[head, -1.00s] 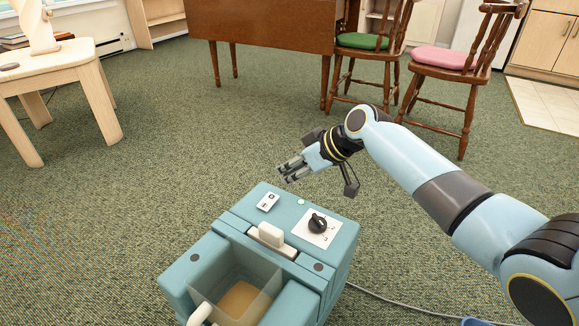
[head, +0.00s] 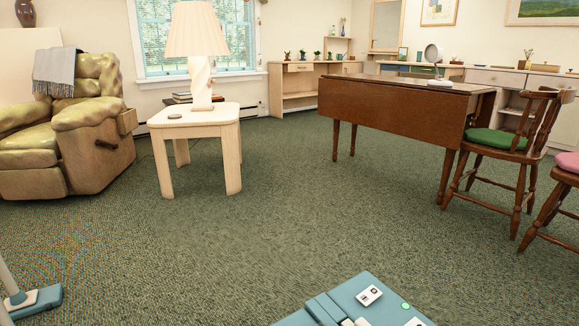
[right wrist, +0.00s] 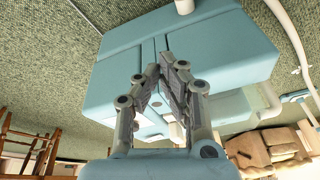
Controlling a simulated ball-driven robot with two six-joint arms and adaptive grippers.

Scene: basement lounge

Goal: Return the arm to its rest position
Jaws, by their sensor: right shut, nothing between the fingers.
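My right gripper (right wrist: 159,68) shows only in the right wrist view. Its fingertips are together with nothing between them. Beyond them in that view is the teal machine (right wrist: 115,75); I cannot tell the exact gap. In the head view only a top corner of the teal machine (head: 350,294) shows at the bottom edge, with a white switch plate and a lit green spot. Its dial and tank are out of that view. No arm shows in the head view, and my left gripper is in neither current view.
Green carpet (head: 270,210) lies open in the middle. A side table (head: 195,120) with a lamp and a recliner (head: 70,125) stand left. A brown drop-leaf table (head: 400,108) and chairs (head: 500,140) stand right. A teal-and-grey floor tool (head: 32,300) is at the lower left.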

